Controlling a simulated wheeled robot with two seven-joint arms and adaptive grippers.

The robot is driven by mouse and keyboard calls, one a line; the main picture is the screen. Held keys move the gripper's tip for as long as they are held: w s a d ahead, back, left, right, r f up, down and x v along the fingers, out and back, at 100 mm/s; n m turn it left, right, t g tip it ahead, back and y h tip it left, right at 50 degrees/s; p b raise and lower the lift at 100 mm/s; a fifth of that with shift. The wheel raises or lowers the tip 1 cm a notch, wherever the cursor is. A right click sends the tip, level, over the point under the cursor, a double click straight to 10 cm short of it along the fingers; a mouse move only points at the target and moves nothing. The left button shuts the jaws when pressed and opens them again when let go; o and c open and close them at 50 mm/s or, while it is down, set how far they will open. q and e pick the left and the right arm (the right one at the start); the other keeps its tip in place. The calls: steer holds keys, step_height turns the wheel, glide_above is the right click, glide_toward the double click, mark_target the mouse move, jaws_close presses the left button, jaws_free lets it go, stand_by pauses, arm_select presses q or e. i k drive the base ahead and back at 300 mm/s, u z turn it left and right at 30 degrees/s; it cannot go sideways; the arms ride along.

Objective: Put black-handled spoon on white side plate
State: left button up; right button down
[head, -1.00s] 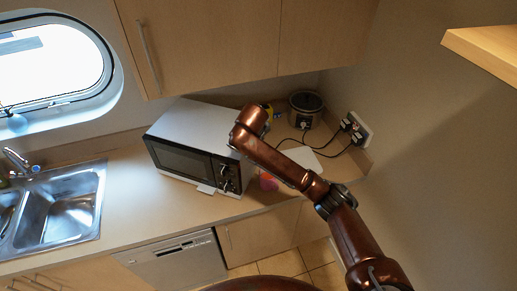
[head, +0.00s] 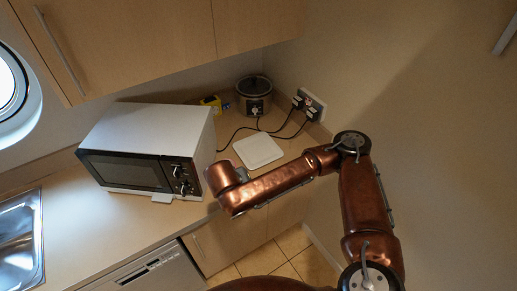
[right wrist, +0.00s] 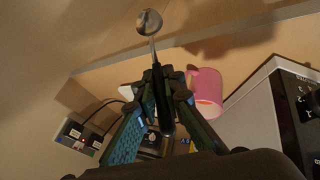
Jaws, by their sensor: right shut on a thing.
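The white side plate (head: 259,150) lies flat on the counter in the corner, square and empty in the head view. The black-handled spoon (right wrist: 149,24) is in the right wrist view, with its metal bowl pointing up the picture and its dark handle between my fingers. My right gripper (right wrist: 160,84) is shut on the handle. In the head view my right arm reaches in from the right, its wrist left of and nearer than the plate; the gripper and spoon are hidden there. My left gripper is in neither view.
A microwave (head: 150,150) stands left of the plate. A slow cooker (head: 254,96) and a yellow item (head: 211,102) stand behind it. Cables run to the wall socket (head: 312,106). A pink mug (right wrist: 206,90) shows in the right wrist view. A cupboard (head: 130,45) hangs above.

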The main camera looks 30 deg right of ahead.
mark_target(249, 157)
steer(key=z, duration=0.5)
steer(key=i, duration=0.85)
steer(key=u, duration=0.05)
